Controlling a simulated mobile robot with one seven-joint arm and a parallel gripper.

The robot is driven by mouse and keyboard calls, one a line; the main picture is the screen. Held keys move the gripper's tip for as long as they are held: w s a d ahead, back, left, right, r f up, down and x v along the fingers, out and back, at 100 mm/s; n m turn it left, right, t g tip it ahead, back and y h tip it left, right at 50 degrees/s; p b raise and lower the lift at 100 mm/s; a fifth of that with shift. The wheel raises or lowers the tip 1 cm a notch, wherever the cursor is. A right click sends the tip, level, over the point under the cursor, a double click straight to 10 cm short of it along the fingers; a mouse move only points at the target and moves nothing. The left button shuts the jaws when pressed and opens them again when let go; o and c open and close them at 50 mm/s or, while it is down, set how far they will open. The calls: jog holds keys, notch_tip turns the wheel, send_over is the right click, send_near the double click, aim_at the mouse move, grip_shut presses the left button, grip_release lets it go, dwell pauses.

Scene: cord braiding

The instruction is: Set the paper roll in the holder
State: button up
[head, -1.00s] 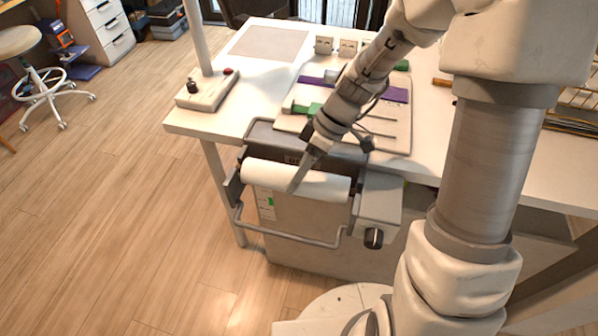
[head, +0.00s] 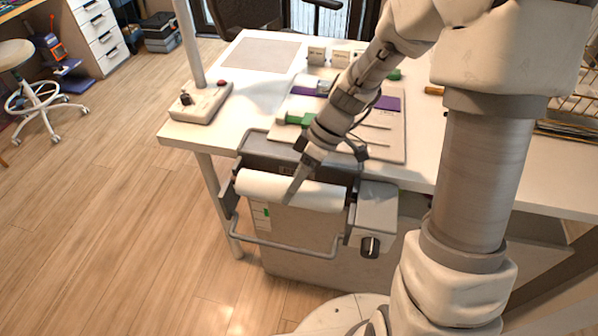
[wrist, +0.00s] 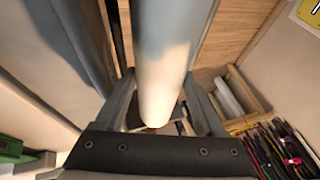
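The white paper roll (head: 315,196) lies level at the front of the grey machine in the head view. It also shows in the wrist view (wrist: 163,75), running upward between my fingers. The holder (head: 227,203) is a dark grey frame with side arms and a front bar. The roll is above the bar with its ends close to the side arms; I cannot tell whether it is seated. My gripper (head: 292,190) reaches down at the roll's middle, one finger across its front. In the wrist view its fingers (wrist: 160,82) press close on both sides of the roll.
The white table (head: 185,135) stands behind, with a board (head: 390,150) carrying green and purple parts. A post on a base (head: 200,103) stands at the left corner. A knob unit (head: 372,225) adjoins the holder's right.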

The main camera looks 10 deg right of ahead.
jog(key=p+v, duration=0.5)
jog(key=v, duration=1.3)
jog(key=s+d+r+m+t+h, duration=0.1)
jog(key=s+r+m+t+h, duration=0.65)
jog(key=s+m, duration=0.65)
notch_tip(320, 180, up, 17)
jog(key=s+y+p, duration=0.1)
jog(key=y+p, duration=0.1)
jog(key=p, duration=1.3)
jog(key=shift+d+f+n, duration=0.2)
jog(key=shift+d+n, duration=0.05)
jog(key=shift+n, duration=0.05)
jog(key=shift+s, duration=0.15)
